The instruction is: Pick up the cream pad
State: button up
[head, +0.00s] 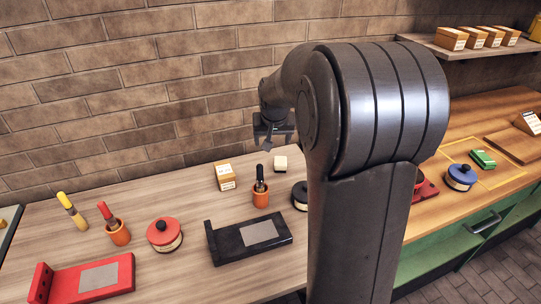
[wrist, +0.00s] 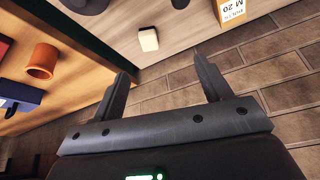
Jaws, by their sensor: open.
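The cream pad (head: 280,164) is a small pale block lying on the wooden worktop near the brick wall. It also shows in the wrist view (wrist: 148,40), lying beyond my fingertips and a little left of the middle between them. My gripper (wrist: 161,66) is open with nothing between its fingers. In the head view my gripper (head: 270,139) appears raised above the back of the worktop, apart from the pad. My arm hides part of the worktop to the right.
Close to the pad stand a labelled bolt box (head: 224,177), an orange cup with a dark-handled tool (head: 261,194) and a black round tin (head: 300,195). A black bracket (head: 248,237) lies in front. The brick wall (head: 150,95) rises directly behind.

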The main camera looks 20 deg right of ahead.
jog(key=m, duration=0.1)
send_near(280, 161)
jog(key=shift+h, duration=0.3)
jog(key=x, duration=1)
jog(key=shift+w+a+f, duration=0.1)
jog(key=shift+w+f, duration=0.05)
jog(key=shift+f, duration=0.15)
jog(key=shift+c, duration=0.5)
jog(key=c, duration=1)
